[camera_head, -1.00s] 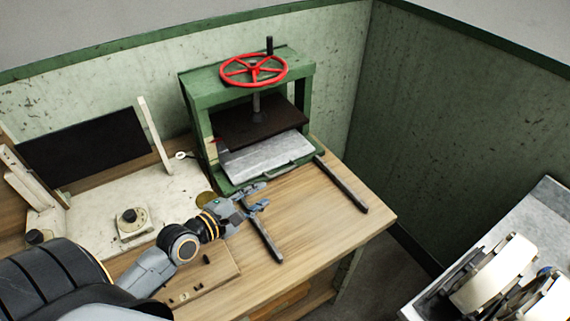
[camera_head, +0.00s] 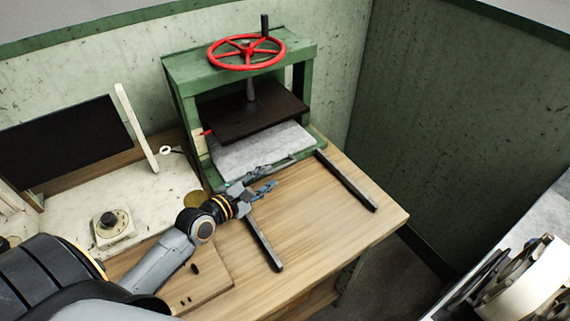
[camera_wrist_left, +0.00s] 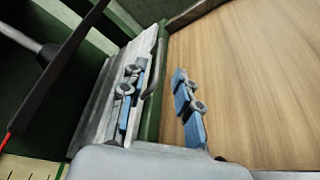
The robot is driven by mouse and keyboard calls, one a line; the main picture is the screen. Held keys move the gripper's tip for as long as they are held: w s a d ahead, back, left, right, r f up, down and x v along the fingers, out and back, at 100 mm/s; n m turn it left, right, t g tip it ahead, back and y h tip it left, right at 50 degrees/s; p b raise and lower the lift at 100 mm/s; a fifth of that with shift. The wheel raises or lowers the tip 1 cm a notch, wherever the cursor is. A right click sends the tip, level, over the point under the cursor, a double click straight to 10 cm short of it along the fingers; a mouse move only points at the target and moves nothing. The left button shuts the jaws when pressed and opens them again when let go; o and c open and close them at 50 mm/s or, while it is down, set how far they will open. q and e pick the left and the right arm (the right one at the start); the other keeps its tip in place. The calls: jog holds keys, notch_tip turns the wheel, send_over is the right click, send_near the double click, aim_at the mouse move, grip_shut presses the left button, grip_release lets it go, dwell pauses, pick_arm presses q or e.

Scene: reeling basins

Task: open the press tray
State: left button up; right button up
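The green press (camera_head: 181,82) stands at the back of the wooden bench, with a red handwheel on top and a dark plate above its tray. The pale grey press tray (camera_head: 262,150) sits inside the frame, its front edge at the opening. My left gripper (camera_head: 268,178) is at that front edge, partly covering the handle. In the left wrist view the fingers are open and apart, one over the tray's edge (camera_wrist_left: 100,112) and one over the wood. The curved tray handle (camera_wrist_left: 153,82) shows between them; contact cannot be told. My right gripper is not in view.
Two dark rails (camera_head: 346,181) (camera_head: 265,243) run forward from the press over the bench top (camera_head: 325,225). The wood between them is clear. A white board with a dial (camera_head: 112,222) lies left. Green walls stand behind and right; reels (camera_head: 525,285) are at lower right.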

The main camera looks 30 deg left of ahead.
aim_at(282, 167)
pick_arm(q)
jog(key=x, duration=0.8)
jog(key=shift+w+f, duration=0.15)
jog(key=shift+w, duration=0.25)
grip_shut()
